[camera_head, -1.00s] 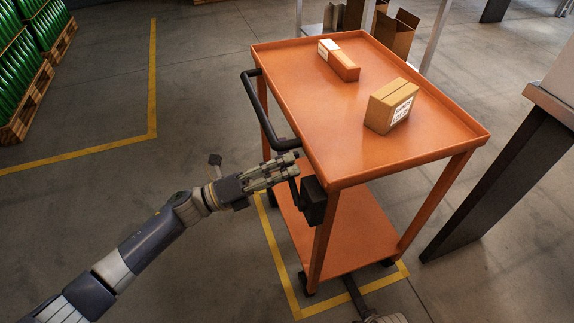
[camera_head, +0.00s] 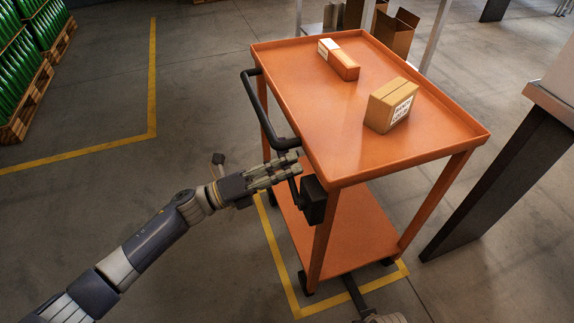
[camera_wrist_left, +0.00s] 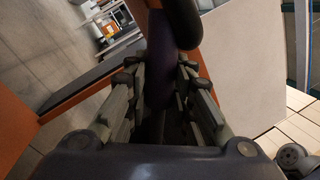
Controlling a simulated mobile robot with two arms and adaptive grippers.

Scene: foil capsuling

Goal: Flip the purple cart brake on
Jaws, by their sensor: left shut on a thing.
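The orange cart (camera_head: 365,165) stands right of centre in the head view, with a black push handle (camera_head: 262,112) on its left side. A black brake box (camera_head: 313,200) is fixed near the cart's front left leg, with a thin dark lever (camera_head: 293,188) beside it. My left gripper (camera_head: 297,163) is at the lever, just below the handle's near end. In the left wrist view its fingers (camera_wrist_left: 158,78) are shut on a dark purple lever (camera_wrist_left: 158,55). The lever's lower part is hidden between the fingers.
A cardboard box (camera_head: 392,105) and a white-and-orange box (camera_head: 339,60) lie on the cart's top. A dark-legged table (camera_head: 505,175) stands close on the right. Green bottles on pallets (camera_head: 38,75) are at the far left. The floor left of the cart is largely open.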

